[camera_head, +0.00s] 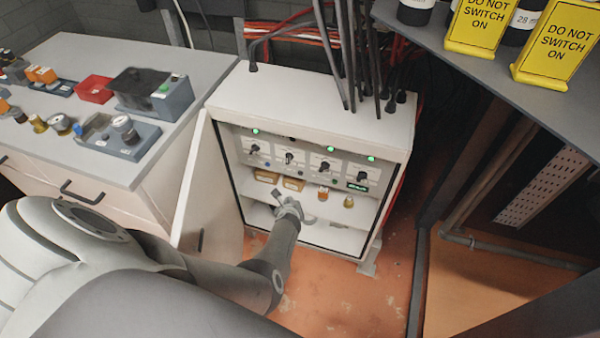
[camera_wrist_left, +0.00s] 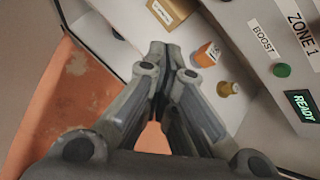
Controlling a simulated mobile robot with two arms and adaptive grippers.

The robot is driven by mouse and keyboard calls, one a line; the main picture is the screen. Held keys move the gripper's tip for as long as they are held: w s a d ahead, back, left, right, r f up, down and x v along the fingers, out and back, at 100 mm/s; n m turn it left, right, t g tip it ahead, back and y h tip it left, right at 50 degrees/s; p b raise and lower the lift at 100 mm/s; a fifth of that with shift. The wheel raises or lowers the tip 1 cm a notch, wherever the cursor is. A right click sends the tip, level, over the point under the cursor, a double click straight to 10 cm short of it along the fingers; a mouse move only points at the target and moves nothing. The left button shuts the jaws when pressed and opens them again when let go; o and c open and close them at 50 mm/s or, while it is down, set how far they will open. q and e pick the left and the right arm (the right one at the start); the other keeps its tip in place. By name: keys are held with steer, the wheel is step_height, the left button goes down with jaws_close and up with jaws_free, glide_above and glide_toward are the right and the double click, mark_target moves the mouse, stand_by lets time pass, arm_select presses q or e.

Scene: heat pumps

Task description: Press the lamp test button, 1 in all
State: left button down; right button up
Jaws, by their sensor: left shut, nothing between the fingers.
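The open control cabinet (camera_head: 308,92) stands in the middle of the head view. Its panel carries a row of black rotary switches, lit green lamps and small buttons. I cannot read which is the lamp test button. In the left wrist view a green button (camera_wrist_left: 283,70) sits by the "BOOST" label, near a lit "READY" display (camera_wrist_left: 301,105), which also shows in the head view (camera_head: 357,186). My left gripper (camera_head: 287,206) is shut and empty, in front of the cabinet's lower part, below the panel. Its closed fingers (camera_wrist_left: 166,58) fill the middle of the left wrist view. My right gripper is not in view.
The cabinet door (camera_head: 196,185) is swung open to the left. Small boxes (camera_head: 293,184) and an orange item (camera_head: 323,193) stand on the shelf. A bench (camera_head: 110,170) with devices is at left. Yellow signs (camera_head: 556,40) stand on a grey surface at upper right.

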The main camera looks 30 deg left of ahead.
mark_target(300, 173)
arm_select(q)
steer(key=w+a+b, duration=0.2)
steer(key=w+b, duration=0.3)
steer(key=w, duration=0.3)
steer(key=shift+w, duration=0.35)
stand_by(0.6)
steer(key=shift+w+a+b, duration=0.1)
steer(key=shift+b, duration=0.2)
stand_by(0.4)
steer(key=shift+w, duration=0.3)
